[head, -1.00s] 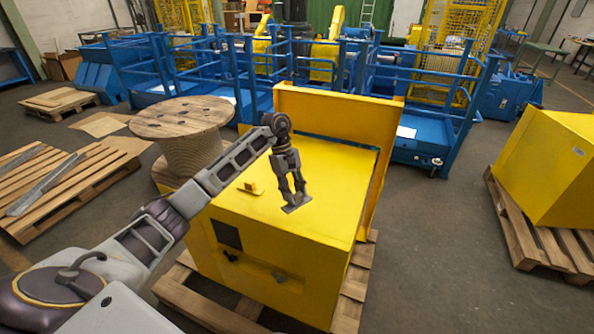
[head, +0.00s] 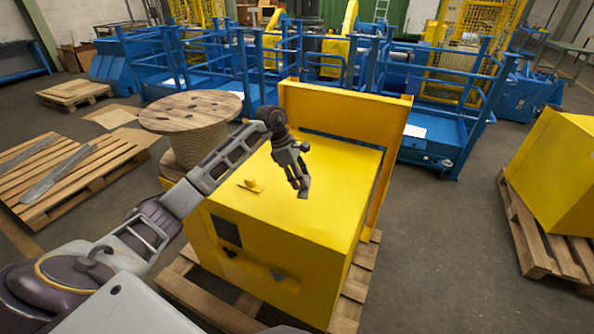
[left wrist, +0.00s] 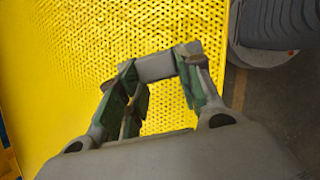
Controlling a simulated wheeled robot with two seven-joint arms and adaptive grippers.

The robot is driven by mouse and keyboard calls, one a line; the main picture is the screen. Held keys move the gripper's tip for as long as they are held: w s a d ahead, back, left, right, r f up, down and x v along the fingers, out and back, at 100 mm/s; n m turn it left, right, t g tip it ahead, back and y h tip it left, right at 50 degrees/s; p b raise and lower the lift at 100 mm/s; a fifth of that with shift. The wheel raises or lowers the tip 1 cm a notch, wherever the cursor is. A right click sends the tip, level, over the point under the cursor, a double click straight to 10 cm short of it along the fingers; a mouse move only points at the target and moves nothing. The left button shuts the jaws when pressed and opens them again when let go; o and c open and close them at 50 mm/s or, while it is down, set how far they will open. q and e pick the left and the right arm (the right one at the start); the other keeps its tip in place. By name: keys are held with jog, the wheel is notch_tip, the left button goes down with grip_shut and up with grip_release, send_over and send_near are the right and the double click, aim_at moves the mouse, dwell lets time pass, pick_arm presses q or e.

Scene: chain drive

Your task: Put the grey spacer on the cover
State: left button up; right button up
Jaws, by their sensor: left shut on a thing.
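The grey spacer (head: 304,193) is a small flat grey piece at the tips of my left gripper (head: 299,180). In the left wrist view the spacer (left wrist: 153,68) spans between the two fingertips, and the gripper is shut on it. The yellow cover (head: 325,170) is the broad flat top of a large yellow box. The gripper hangs over the middle of the cover, fingers pointing down. I cannot tell whether the spacer touches the surface or is a little above it. My right gripper is out of view.
A small yellow block (head: 251,185) sits on the cover to the left of the gripper. An upright yellow panel (head: 343,112) stands along the back edge. A wooden cable reel (head: 190,110) is at the left. The right part of the cover is clear.

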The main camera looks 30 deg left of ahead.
pick_arm(q)
jog(key=shift+w+r+n+t, duration=0.1)
jog(key=shift+n+t, duration=0.2)
jog(key=shift+n, duration=0.3)
jog(key=shift+w+n+t+y, duration=0.1)
jog(key=shift+n+t+y, duration=0.2)
jog(key=shift+n, duration=0.6)
jog(key=shift+w+n+t+y, duration=0.1)
jog(key=shift+n+t+y, duration=0.25)
jog(key=shift+n, duration=0.95)
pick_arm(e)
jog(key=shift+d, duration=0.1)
pick_arm(q)
jog(key=shift+f, duration=0.65)
notch_tip(320, 180, down, 4)
jog(key=shift+f+p, duration=0.1)
jog(key=shift+p, duration=0.45)
jog(key=shift+f, duration=0.35)
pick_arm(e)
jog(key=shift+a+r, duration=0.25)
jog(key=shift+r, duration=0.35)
pick_arm(q)
jog(key=shift+f, duration=0.1)
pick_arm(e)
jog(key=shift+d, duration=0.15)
